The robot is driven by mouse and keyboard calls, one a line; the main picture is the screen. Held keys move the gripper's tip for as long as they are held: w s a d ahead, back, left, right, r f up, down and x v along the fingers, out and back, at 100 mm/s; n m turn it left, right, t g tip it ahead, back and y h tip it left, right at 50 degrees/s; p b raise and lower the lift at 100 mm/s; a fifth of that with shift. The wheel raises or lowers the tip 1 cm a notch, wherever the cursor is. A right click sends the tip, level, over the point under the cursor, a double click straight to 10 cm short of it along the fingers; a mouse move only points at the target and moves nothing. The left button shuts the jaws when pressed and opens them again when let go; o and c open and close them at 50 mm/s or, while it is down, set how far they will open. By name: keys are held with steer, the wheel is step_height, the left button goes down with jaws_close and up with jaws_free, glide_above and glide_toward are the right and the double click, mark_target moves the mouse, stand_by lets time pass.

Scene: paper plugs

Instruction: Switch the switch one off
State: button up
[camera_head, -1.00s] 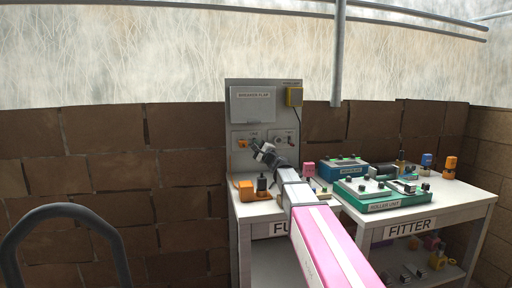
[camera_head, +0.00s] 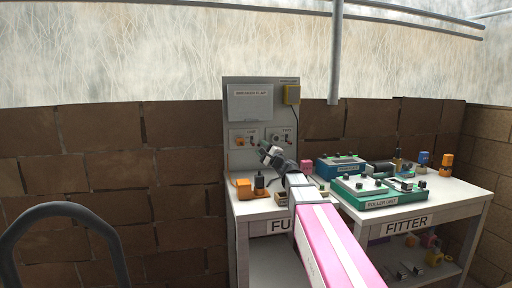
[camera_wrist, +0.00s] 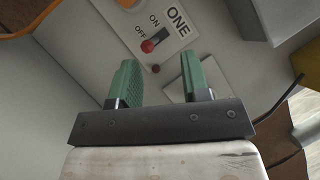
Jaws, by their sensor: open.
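Switch one is on the grey upright board. In the wrist view its white plate reads ONE, ON and OFF, and its dark lever has a red knob (camera_wrist: 148,46) at the end beside OFF. The knob shows beyond the gap between the fingertips, and I see no contact. In the head view my gripper (camera_head: 266,150) is in front of the board's lower part, just below the small switch plates (camera_head: 243,139).
A breaker flap cover (camera_head: 250,103) and a yellow box (camera_head: 292,95) are higher on the board. An orange block (camera_head: 243,187) and a dark block stand on the table below. A brick wall is behind.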

steer(key=s+d, duration=0.5)
steer(key=s, duration=0.1)
steer(key=shift+s, duration=0.3)
